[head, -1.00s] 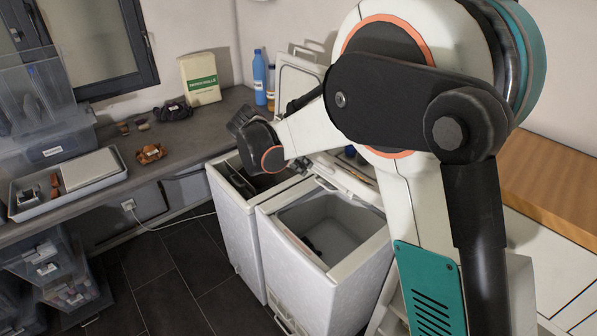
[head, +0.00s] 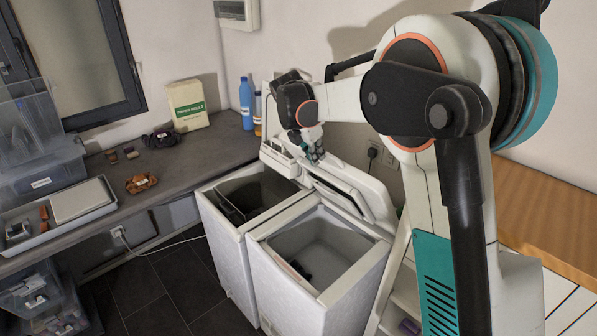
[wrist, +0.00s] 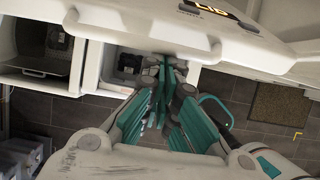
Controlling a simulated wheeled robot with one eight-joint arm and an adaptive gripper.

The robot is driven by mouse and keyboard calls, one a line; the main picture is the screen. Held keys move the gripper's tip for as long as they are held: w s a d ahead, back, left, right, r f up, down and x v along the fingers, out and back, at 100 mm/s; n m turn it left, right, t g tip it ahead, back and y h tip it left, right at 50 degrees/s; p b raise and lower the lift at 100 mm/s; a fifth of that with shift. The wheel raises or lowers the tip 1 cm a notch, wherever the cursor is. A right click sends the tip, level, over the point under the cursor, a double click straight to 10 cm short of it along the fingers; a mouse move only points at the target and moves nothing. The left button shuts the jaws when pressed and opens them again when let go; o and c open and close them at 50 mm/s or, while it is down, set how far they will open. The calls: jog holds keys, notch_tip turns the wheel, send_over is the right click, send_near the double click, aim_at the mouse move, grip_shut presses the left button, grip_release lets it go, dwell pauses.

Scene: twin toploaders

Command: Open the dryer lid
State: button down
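Two white top-loading machines stand side by side; no label shows which is the dryer. The left machine (head: 222,232) has an open top over a dark tub, and its raised lid at the back is partly hidden by my gripper. The right machine (head: 335,295) has an open top over a grey tub, and its lid (head: 372,192) leans back, raised. My gripper (head: 314,152) is above the back of the machines, between the two lids. In the wrist view its teal fingertips (wrist: 172,66) come together, empty, below a white panel (wrist: 210,22) marked "LID". Contact with it is unclear.
A grey counter (head: 205,152) on the left carries a box (head: 187,105), bottles (head: 246,103) and a tray (head: 75,205). A wall and socket (head: 372,153) are close behind the lids. A wooden top (head: 548,215) lies right. The dark floor (head: 165,295) is clear in front.

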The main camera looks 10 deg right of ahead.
jog(key=w+d+r+y+p, duration=0.1)
jog(key=w+d+r+p, duration=0.2)
jog(key=d, duration=0.4)
jog(key=w+d+r+g+p, duration=0.1)
jog(key=w+d+r+p, duration=0.2)
jog(key=w+d, duration=0.3)
jog(key=w+d+r+y+p, duration=0.1)
jog(key=w+d+r+p, duration=0.2)
jog(key=d, duration=0.4)
jog(key=shift+w+d+r+g+y+p, duration=0.3)
jog(key=shift+w+d+p, duration=0.15)
jog(key=shift+w, duration=0.55)
jog(key=shift+a, duration=0.1)
